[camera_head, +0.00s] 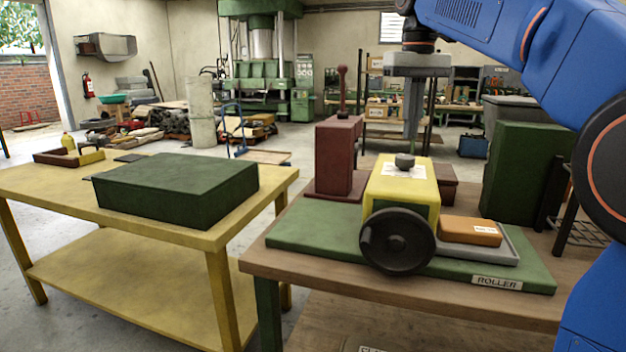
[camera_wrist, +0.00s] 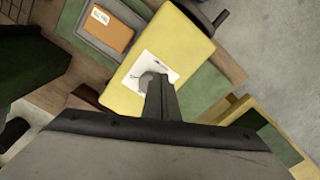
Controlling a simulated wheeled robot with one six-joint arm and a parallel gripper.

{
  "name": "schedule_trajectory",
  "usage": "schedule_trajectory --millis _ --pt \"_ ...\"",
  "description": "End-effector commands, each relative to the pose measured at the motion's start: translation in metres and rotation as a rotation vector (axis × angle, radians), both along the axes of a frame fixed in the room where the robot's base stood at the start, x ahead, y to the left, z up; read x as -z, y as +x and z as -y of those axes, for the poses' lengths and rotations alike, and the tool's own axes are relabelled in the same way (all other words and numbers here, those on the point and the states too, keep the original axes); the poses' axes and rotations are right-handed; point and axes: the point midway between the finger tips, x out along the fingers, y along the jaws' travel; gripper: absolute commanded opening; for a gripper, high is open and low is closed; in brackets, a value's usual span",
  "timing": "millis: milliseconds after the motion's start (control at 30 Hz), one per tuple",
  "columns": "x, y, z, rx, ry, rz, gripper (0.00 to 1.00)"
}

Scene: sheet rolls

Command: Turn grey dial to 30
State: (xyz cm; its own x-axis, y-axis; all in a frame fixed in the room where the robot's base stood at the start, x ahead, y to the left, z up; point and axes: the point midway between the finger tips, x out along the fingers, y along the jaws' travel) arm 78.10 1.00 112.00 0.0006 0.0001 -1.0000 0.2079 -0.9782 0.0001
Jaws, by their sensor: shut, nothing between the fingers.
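The grey dial (camera_head: 404,161) sits on a white scale sheet (camera_head: 391,171) on top of the yellow roller housing (camera_head: 388,188). My gripper (camera_head: 411,136) points straight down above the dial, its fingers together and empty, with what looks like a small gap between them. In the wrist view, my gripper (camera_wrist: 159,79) covers part of the dial (camera_wrist: 148,78), which lies on the white sheet (camera_wrist: 138,63). The marks on the sheet are too small to read, so I cannot tell the dial's setting.
A black handwheel (camera_head: 397,241) is on the front of the housing. An orange block (camera_head: 470,231) lies in a grey tray (camera_head: 505,250) to the right. A dark red press (camera_head: 334,160) stands behind left, a green box (camera_head: 520,170) behind right. A green case (camera_head: 177,188) rests on the yellow table.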

Motion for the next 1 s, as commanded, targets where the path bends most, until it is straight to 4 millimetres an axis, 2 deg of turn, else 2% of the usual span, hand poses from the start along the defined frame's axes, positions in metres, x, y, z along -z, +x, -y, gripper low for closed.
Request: schedule_trajectory --millis 267,633,1000 --pt "0.0 0.001 0.001 0.001 0.0 0.0 0.0" --pt "-0.006 0.013 0.032 0.001 0.0 -0.002 0.0" --pt "0.031 0.012 0.032 0.0 0.0 -0.002 0.0"
